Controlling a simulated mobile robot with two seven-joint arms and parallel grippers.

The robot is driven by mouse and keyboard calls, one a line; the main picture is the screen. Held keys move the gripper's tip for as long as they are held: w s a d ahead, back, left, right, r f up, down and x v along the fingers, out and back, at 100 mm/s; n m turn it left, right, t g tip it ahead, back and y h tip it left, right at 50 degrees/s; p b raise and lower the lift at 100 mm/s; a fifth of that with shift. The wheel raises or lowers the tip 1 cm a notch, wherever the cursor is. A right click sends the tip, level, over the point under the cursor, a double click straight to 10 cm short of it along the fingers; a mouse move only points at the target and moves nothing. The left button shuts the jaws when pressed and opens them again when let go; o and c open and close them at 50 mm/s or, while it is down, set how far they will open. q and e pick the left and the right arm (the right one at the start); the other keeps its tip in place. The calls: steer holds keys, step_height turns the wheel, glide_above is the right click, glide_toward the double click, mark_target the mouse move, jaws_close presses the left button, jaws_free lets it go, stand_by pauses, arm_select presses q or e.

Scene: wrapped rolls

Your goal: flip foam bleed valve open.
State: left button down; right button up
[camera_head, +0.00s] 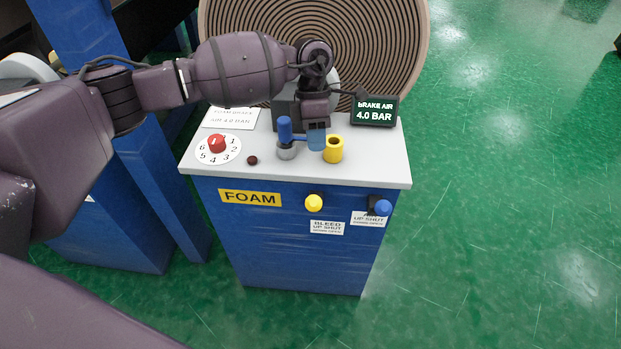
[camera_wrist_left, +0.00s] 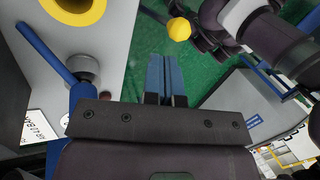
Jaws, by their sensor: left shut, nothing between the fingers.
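A yellow knob (camera_head: 313,203) sticks out of the front of the blue cabinet (camera_head: 290,255), above a white label (camera_head: 327,227) reading "BLEED UP SHUT". A yellow ball in the wrist view (camera_wrist_left: 179,29), past the fingertips, looks like the same knob. A blue knob (camera_head: 382,208) on a dark mount sits to its right, above a partly covered label reading "UP SHUT". My left gripper (camera_head: 316,141) is shut and empty, fingers down over the cabinet top, behind and above the yellow knob and apart from it. Its blue fingers show in the wrist view (camera_wrist_left: 163,75). My right gripper is out of view.
On the grey top (camera_head: 385,170), a blue lever (camera_head: 285,130) on a metal base stands just left of my fingers, and a yellow ring (camera_head: 333,149) just right. A red dial knob (camera_head: 217,143) is farther left. A large roll (camera_head: 415,45) stands behind. Green floor in front is clear.

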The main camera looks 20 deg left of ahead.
mark_target(314, 205)
arm_select(q)
steer(key=shift+s+a+m, duration=0.3)
steer(key=shift+s, duration=0.1)
steer(key=x, duration=0.9)
steer(key=shift+s+a+b, duration=0.15)
steer(key=shift+b, duration=0.15)
steer(key=shift+s+f, duration=0.1)
steer(key=shift+f, duration=0.25)
steer(key=shift+y, duration=0.3)
